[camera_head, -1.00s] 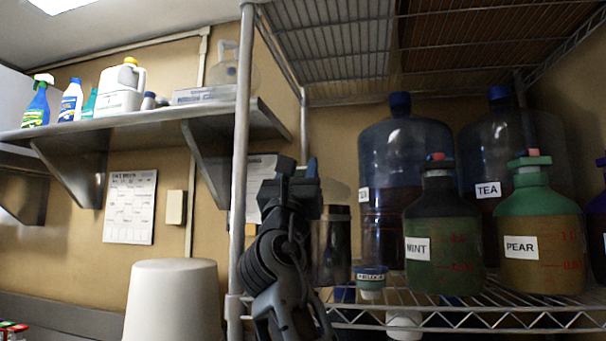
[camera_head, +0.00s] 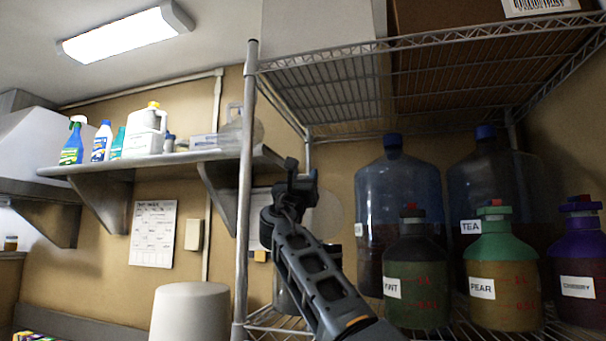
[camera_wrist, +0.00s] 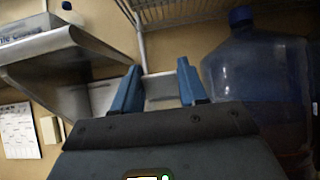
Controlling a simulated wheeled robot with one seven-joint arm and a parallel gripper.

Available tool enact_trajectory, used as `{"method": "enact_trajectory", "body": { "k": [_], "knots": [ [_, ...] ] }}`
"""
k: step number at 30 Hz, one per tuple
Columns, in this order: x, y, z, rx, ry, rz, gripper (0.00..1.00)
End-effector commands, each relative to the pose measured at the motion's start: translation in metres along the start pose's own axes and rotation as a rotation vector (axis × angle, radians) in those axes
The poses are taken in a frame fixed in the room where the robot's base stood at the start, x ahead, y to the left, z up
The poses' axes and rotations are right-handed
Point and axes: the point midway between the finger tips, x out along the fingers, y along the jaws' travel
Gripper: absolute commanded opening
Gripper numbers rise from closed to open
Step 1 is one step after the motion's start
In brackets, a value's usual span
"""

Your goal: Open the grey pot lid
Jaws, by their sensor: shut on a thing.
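My gripper (camera_head: 294,180) is raised in front of the wire rack, left of the big jugs. Its two blue fingertips also show in the wrist view (camera_wrist: 157,85), with a pale grey thing between and behind them. In the head view a thin, pale, round disc (camera_head: 328,215), seemingly the pot lid, is just right of my gripper. The dark grey pot (camera_head: 335,257) stands on the rack below it, mostly hidden by my arm. The disc appears apart from the pot and above its rim. The exact grip on the lid is hidden.
Mint (camera_head: 415,285), pear (camera_head: 504,285) and cherry (camera_head: 577,270) bottles stand on the rack to the right, with large blue jugs (camera_head: 398,200) behind. A rack post (camera_head: 245,190) and a wall shelf (camera_head: 150,162) are to the left. A white bucket (camera_head: 190,312) is lower left.

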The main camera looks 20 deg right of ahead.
Motion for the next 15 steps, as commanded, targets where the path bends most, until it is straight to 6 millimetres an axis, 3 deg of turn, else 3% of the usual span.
{"method": "enact_trajectory", "body": {
  "k": [1,6,15],
  "knots": [
    [0.009,0.0,0.008,0.004,0.019,-0.002,0.0],
    [0.019,0.0,0.004,0.002,0.082,-0.001,0.0],
    [0.024,0.0,0.0,0.002,0.123,-0.001,0.0]
  ]
}}
